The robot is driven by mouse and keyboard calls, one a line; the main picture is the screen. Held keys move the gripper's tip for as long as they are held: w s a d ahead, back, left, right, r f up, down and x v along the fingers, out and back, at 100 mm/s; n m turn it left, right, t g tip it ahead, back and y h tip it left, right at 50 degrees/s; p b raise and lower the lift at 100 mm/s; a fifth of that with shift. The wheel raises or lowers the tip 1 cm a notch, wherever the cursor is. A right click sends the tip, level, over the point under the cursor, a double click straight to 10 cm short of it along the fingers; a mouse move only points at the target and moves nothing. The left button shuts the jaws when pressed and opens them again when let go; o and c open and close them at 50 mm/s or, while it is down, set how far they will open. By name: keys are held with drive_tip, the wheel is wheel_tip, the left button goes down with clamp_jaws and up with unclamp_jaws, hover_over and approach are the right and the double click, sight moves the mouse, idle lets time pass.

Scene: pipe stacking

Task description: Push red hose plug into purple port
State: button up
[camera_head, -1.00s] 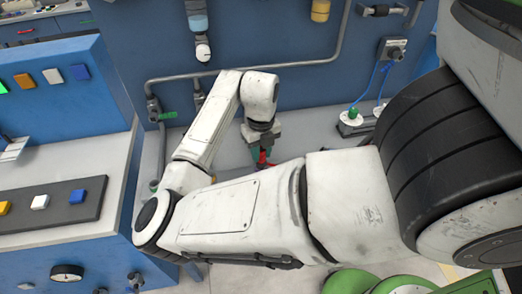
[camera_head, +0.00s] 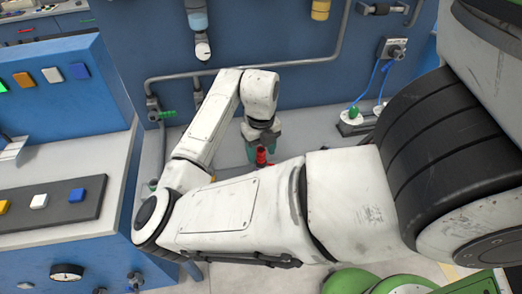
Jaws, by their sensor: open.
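The red hose plug (camera_head: 262,158) shows as a small red piece at the grey bench, just above the edge of my forearm in the picture. My gripper (camera_head: 263,149) points down at it, with green fingers apart. The red plug shows between or just in front of the fingers; I cannot tell if they touch it. My forearm hides what lies below the plug. I cannot make out the purple port in this view.
A grey pipe (camera_head: 245,69) runs along the blue wall behind my wrist. A white socket block (camera_head: 354,124) with a green plug and blue cables stands to the right on the bench. A button console (camera_head: 45,205) fills the left side.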

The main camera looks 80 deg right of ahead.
wheel_tip(320, 180, up, 10)
drive_tip(key=shift+r+b, duration=0.2)
drive_tip(key=shift+b, duration=0.1)
drive_tip(key=w+d+n+h, duration=0.1)
drive_tip(key=d+n+h, duration=0.4)
drive_tip(key=n, duration=0.8)
drive_tip(key=w+a+f+n+t+h, duration=0.1)
drive_tip(key=w+a+f+n, duration=0.4)
drive_tip(key=n, duration=0.8)
drive_tip(key=a+f+n+t+y, duration=0.1)
drive_tip(key=a+f+n+y, duration=0.1)
drive_tip(key=a+f+n, duration=0.65)
drive_tip(key=s+a+f+n+y, duration=0.2)
drive_tip(key=s+a+f+n, duration=0.1)
drive_tip(key=a, duration=0.5)
drive_tip(key=s+a+f+n+g+y, duration=0.1)
drive_tip(key=s+a+f+n, duration=0.2)
drive_tip(key=a+n, duration=0.5)
drive_tip(key=shift+s+a+f+y, duration=0.35)
drive_tip(key=shift+f+y, duration=0.05)
drive_tip(key=shift+f, duration=0.5)
